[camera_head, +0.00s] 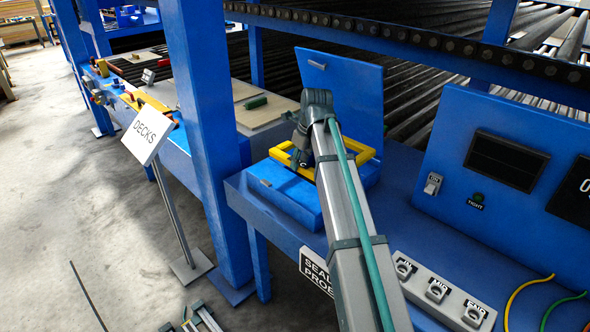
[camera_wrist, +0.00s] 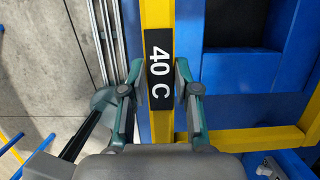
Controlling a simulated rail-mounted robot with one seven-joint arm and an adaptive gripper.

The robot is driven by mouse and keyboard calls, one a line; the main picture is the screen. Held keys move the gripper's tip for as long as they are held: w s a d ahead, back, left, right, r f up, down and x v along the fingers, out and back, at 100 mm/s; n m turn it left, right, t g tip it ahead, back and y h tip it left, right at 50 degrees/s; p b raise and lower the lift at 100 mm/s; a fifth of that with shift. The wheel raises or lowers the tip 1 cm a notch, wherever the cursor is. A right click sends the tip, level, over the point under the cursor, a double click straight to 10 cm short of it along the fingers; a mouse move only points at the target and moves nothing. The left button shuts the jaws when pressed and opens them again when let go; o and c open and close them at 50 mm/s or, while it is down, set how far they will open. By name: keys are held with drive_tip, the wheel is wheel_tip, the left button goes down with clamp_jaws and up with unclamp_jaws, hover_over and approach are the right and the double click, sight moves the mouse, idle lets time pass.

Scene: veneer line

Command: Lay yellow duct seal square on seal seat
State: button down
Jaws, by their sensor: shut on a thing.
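The yellow duct seal is a square frame (camera_head: 364,154) over the blue box on the bench. In the wrist view, one yellow side (camera_wrist: 157,15) runs upright through the picture and bears a black "40 C" label. My gripper (camera_wrist: 158,72) is shut on that side, one finger on each side of the label. In the head view my gripper (camera_head: 303,152) is partly hidden by my arm. The seal seat appears to be the top of the blue box (camera_head: 287,192), with a dark opening (camera_wrist: 233,22) inside the frame. I cannot tell whether the seal touches it.
A raised blue lid panel (camera_head: 343,88) stands behind the box. A grey switch block (camera_head: 440,290) and a blue control panel (camera_head: 520,165) stand to the right. A "DECKS" sign (camera_head: 150,135) is at the left. Rollers (camera_head: 420,90) lie behind.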

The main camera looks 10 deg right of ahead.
drive_tip(key=w+f, duration=0.2)
drive_tip(key=w+f+p, duration=0.1)
drive_tip(key=w, duration=0.1)
drive_tip(key=w+f+p, duration=0.1)
drive_tip(key=w+f, duration=0.1)
drive_tip(key=w, duration=0.1)
drive_tip(key=shift+a+f, duration=0.25)
drive_tip(key=shift+f, duration=0.05)
drive_tip(key=shift+w+f, duration=0.5)
drive_tip(key=shift+f, duration=0.1)
drive_tip(key=shift+s+d+p+x, duration=0.15)
drive_tip(key=shift+p+x, duration=0.2)
drive_tip(key=shift+x, duration=0.6)
drive_tip(key=shift+s+d+p+x, duration=0.1)
drive_tip(key=shift+p+x, duration=0.2)
drive_tip(key=shift+x, duration=0.65)
drive_tip(key=shift+f, duration=0.15)
drive_tip(key=c, duration=0.8)
unclamp_jaws()
drive_tip(key=shift+c, duration=0.2)
drive_tip(key=b+v, duration=0.2)
drive_tip(key=v, duration=1)
drive_tip(key=shift+b, duration=0.35)
